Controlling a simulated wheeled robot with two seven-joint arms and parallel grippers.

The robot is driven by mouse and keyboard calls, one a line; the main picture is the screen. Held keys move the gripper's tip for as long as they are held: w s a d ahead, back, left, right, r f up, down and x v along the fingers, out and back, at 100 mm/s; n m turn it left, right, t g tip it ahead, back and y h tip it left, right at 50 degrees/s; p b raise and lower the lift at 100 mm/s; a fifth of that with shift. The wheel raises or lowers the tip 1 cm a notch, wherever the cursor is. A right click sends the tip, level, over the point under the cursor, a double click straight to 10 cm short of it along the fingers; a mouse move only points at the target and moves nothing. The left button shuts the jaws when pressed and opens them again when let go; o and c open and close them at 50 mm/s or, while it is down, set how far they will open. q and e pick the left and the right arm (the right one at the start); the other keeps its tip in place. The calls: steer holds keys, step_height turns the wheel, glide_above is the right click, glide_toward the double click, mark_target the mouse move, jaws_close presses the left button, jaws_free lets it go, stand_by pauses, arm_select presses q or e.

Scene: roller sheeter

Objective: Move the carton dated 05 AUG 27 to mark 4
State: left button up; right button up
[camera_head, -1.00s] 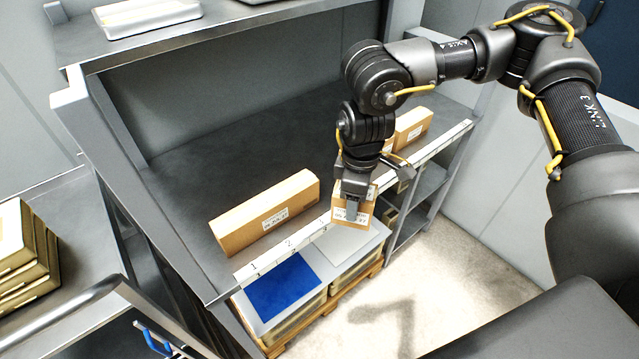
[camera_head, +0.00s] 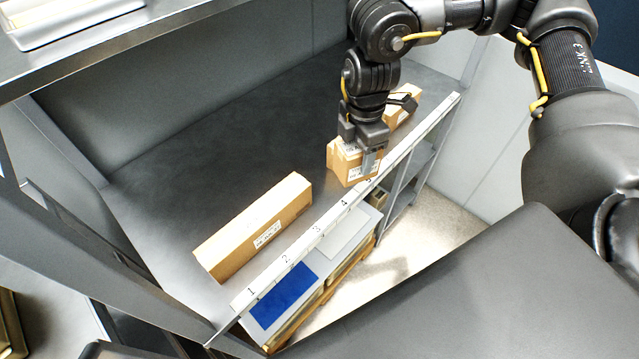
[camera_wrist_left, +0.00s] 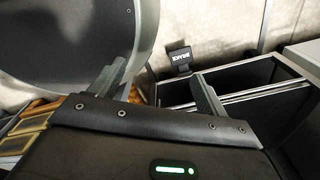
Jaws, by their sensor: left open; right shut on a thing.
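My right gripper (camera_head: 361,153) is shut on a small brown carton (camera_head: 344,165) with a white label. The carton is over the shelf, just behind the numbered strip (camera_head: 317,230), near marks 4 and 5. I cannot tell whether it touches the shelf. A long carton (camera_head: 250,228) lies on the shelf behind marks 1 to 3. Another carton (camera_head: 403,104) stands farther right, partly hidden by the right gripper. The date print is too small to read. In the left wrist view, my left gripper (camera_wrist_left: 158,88) is open with nothing between its fingers.
The dark shelf (camera_head: 190,170) is clear behind the cartons. Below its front edge are a blue sheet (camera_head: 284,296) and a grey sheet (camera_head: 343,235) on stacked goods. An upper shelf (camera_head: 120,45) overhangs at the left. A side post rises at the shelf's left end.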

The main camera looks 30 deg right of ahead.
steer(key=d+n, duration=0.3)
steer(key=shift+s+d+f, duration=0.1)
steer(key=shift+s+d, duration=0.05)
steer(key=shift+s, duration=0.1)
steer(key=shift+n, duration=0.8)
steer(key=w+a+f+p, duration=0.1)
steer(key=w+a+f, duration=0.1)
steer(key=w+f, duration=0.1)
steer(key=w+a+f+p, duration=0.1)
steer(key=w+a+f, duration=0.2)
steer(key=f, duration=0.2)
steer(key=w+a+f+p, duration=0.1)
steer(key=w+a+f, duration=0.1)
steer(key=w+f, duration=0.2)
steer(key=shift+a+f, duration=0.25)
steer(key=shift+w+f, duration=0.1)
steer(key=shift+f, duration=0.1)
arm_select(q)
steer(key=w+r, duration=0.2)
steer(key=r, duration=0.1)
steer(key=shift+w+d, duration=0.15)
steer(key=shift+w, duration=0.15)
steer(key=shift+f, duration=0.15)
arm_select(e)
steer(key=shift+f, duration=0.1)
